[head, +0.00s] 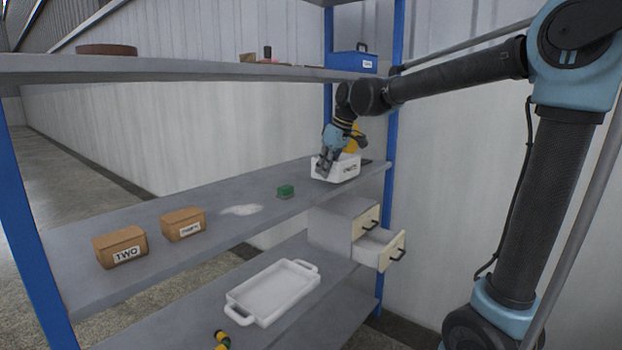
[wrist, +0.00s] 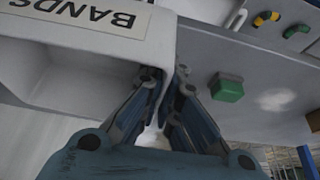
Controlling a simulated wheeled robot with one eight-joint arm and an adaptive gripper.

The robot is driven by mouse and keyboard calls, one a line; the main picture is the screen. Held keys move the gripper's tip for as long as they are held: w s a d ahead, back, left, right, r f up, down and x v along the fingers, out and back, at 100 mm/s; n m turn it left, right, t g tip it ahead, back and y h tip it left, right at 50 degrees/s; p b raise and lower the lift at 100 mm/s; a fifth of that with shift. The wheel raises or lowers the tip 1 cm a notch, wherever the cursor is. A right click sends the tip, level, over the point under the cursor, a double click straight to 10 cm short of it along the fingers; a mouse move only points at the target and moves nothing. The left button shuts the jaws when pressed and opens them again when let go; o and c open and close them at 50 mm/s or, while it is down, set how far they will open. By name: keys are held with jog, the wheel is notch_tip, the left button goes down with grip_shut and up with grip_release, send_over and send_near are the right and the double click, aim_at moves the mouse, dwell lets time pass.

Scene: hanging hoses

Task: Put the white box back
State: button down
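The white box (head: 346,172) is at the right end of the middle shelf, on or just above it; I cannot tell if it touches. In the wrist view its label reads BANDS and its pale wall (wrist: 90,60) fills the upper left. My gripper (head: 324,166) comes down at the box's left end. In the wrist view my gripper (wrist: 167,80) has one finger on each side of the box's end wall, with the tips pressed close to it.
A green block (head: 286,191) sits left of the box. Two brown labelled boxes (head: 121,248) (head: 183,224) stand further left. Below are a drawer unit with an open drawer (head: 378,248) and a white tray (head: 272,291). The upper shelf (head: 190,69) runs overhead.

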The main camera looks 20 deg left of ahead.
aim_at(312, 168)
jog(key=a, duration=0.1)
jog(key=w+a, duration=0.1)
jog(key=a, duration=0.2)
jog(key=shift+w+a, duration=0.35)
jog(key=shift+a, duration=0.05)
jog(key=shift+w+a+f, duration=0.1)
jog(key=shift+a+f, duration=0.05)
jog(key=shift+f, duration=1.65)
jog(key=c, duration=1.8)
grip_release()
jog(key=shift+r, duration=0.1)
jog(key=v, duration=1.2)
